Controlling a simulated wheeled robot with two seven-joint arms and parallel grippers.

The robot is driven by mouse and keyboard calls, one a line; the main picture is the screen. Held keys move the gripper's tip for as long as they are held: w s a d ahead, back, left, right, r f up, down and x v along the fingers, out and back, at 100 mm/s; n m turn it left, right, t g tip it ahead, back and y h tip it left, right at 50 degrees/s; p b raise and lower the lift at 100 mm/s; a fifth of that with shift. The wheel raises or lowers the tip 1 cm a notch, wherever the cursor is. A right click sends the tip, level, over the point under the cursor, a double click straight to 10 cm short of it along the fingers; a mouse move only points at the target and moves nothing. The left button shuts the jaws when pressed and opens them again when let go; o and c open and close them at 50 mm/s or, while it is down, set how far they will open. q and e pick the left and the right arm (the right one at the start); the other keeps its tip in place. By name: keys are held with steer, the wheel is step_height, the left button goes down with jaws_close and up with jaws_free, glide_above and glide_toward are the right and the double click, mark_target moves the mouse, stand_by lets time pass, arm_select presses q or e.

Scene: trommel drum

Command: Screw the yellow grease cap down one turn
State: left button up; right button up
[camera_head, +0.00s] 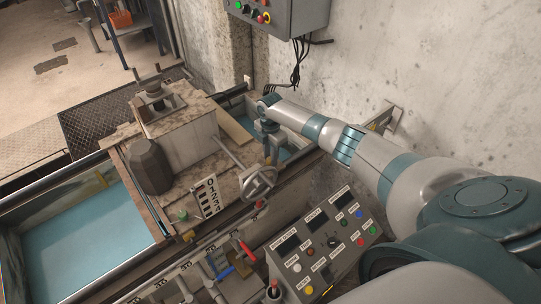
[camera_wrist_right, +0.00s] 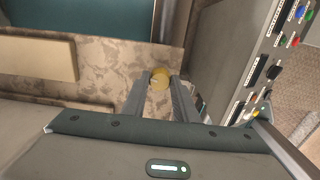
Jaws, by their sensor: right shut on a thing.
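In the head view my right gripper (camera_head: 271,156) points down beside the machine housing, just behind the handwheel. The cap cannot be made out there. My left gripper is not in view.
A grey handwheel (camera_head: 258,182) stands close in front of the right gripper. A control panel (camera_head: 322,240) with buttons lies at front right, with red and blue valve levers (camera_head: 246,249) beside it. Blue water (camera_head: 85,235) fills the trough at left. A concrete wall (camera_head: 440,70) is behind my arm.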

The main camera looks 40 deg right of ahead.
steer(key=m+p, duration=0.1)
steer(key=m, duration=0.3)
steer(key=shift+r, duration=0.1)
steer(key=m+p, duration=0.2)
steer(key=m, duration=0.3)
steer(key=m+p, duration=0.1)
steer(key=m, duration=0.3)
steer(key=shift+m+p, duration=0.3)
steer(key=shift+p, duration=0.1)
steer(key=m+p, duration=0.1)
steer(key=m, duration=0.2)
steer(key=m+p, duration=0.1)
steer(key=m, duration=0.3)
steer(key=m+p, duration=0.1)
steer(key=m, duration=0.2)
steer(key=shift+m, duration=0.4)
steer(key=m, duration=0.3)
steer(key=shift+w+m+p, duration=0.1)
steer(key=shift+m+p, duration=0.2)
steer(key=shift+m, duration=1.8)
